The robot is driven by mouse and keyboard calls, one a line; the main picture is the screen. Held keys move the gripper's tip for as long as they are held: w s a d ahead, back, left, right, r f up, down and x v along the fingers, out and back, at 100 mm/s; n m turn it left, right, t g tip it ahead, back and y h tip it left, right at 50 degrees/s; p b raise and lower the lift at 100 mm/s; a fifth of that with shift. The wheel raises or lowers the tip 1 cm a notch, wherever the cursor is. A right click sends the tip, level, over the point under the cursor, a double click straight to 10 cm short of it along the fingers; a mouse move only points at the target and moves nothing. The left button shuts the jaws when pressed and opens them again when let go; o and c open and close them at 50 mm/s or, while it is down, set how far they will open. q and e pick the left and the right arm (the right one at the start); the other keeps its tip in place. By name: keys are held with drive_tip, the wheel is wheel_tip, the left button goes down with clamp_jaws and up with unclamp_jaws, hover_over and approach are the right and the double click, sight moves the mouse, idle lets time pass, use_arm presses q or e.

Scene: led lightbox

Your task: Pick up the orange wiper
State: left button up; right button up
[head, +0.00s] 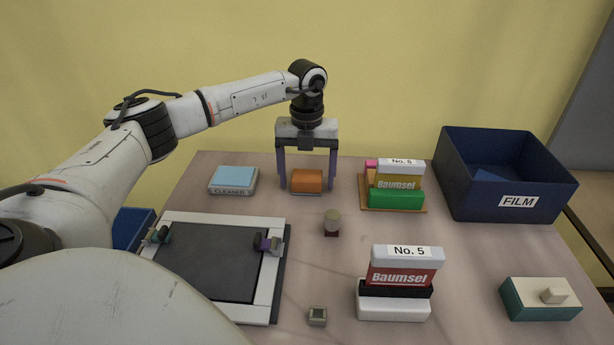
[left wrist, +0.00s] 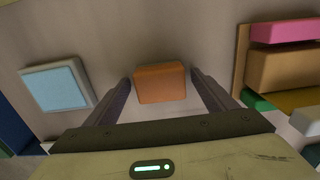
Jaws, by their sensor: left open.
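The orange wiper (head: 307,181) is a small orange block with a pale lower edge, lying on the table towards the back. My left gripper (head: 307,184) is open and points down over it, with one finger on each side of the wiper. In the left wrist view the wiper (left wrist: 160,83) sits between the two open fingers (left wrist: 162,90), with a gap on each side. The wiper looks free of the fingers. My right gripper is in neither view.
A light-blue cleaner pad (head: 233,178) lies left of the wiper. A block holder with boxes (head: 395,188) stands to its right, and a dark blue FILM bin (head: 506,185) beyond. The lightbox frame (head: 215,265), a second box stack (head: 398,285) and a teal-and-white block (head: 540,300) are nearer.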

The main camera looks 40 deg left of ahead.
sight(307, 175)
use_arm(q)
drive_tip(key=c, duration=1.2)
drive_tip(key=shift+o, duration=0.2)
wheel_tip(307, 175, up, 10)
drive_tip(key=shift+o, duration=0.7)
